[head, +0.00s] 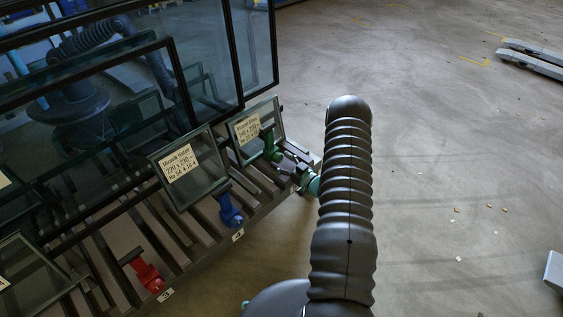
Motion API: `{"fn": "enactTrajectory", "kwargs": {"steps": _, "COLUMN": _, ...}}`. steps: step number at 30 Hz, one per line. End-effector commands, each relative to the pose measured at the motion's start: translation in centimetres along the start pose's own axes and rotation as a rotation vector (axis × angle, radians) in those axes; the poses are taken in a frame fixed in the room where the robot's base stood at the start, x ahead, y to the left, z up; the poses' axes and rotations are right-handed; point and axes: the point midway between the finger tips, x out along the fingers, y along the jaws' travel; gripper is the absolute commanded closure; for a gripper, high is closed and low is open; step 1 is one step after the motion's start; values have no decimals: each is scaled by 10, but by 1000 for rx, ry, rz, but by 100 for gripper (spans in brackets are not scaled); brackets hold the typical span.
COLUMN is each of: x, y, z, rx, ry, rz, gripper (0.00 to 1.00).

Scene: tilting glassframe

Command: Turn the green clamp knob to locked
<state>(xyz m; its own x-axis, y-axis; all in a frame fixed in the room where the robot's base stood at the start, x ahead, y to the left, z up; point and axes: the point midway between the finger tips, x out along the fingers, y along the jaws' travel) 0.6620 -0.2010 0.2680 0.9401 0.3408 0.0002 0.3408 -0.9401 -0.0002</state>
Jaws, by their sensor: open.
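The green clamp knob (271,148) sits on the slatted rack at the foot of the small framed pane with a paper label (246,127). I cannot tell its exact turn angle from this view. My gripper (292,163) is just right of the green knob, at the rack's right end, with its fingers pointing toward it. It is open and looks empty. It is small in view, and I cannot tell whether it touches the knob. My dark ribbed arm stands in front to the right.
A blue clamp knob (230,211) and a red clamp knob (147,273) sit nearer along the same rack (203,211). Another labelled pane (188,165) stands behind the blue one. Large dark-framed glass panes (215,50) rise behind. The floor (450,150) to the right is mostly clear.

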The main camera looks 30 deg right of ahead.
Motion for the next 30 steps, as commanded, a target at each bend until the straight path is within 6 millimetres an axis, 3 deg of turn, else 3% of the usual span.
{"fn": "enactTrajectory", "kwargs": {"steps": 4, "x": 0, "y": 0, "z": 0, "rx": 0, "ry": 0, "rz": 0, "gripper": 34}}
{"fn": "enactTrajectory", "kwargs": {"steps": 12, "x": 0, "y": 0, "z": 0, "rx": 0, "ry": 0, "rz": -1, "gripper": 93}}
{"fn": "enactTrajectory", "kwargs": {"steps": 19, "x": 0, "y": 0, "z": 1, "rx": 49, "ry": 0, "rz": -1, "gripper": 94}}
{"fn": "enactTrajectory", "kwargs": {"steps": 30, "x": 1, "y": -1, "z": 1, "rx": 358, "ry": 0, "rz": -2, "gripper": 94}}
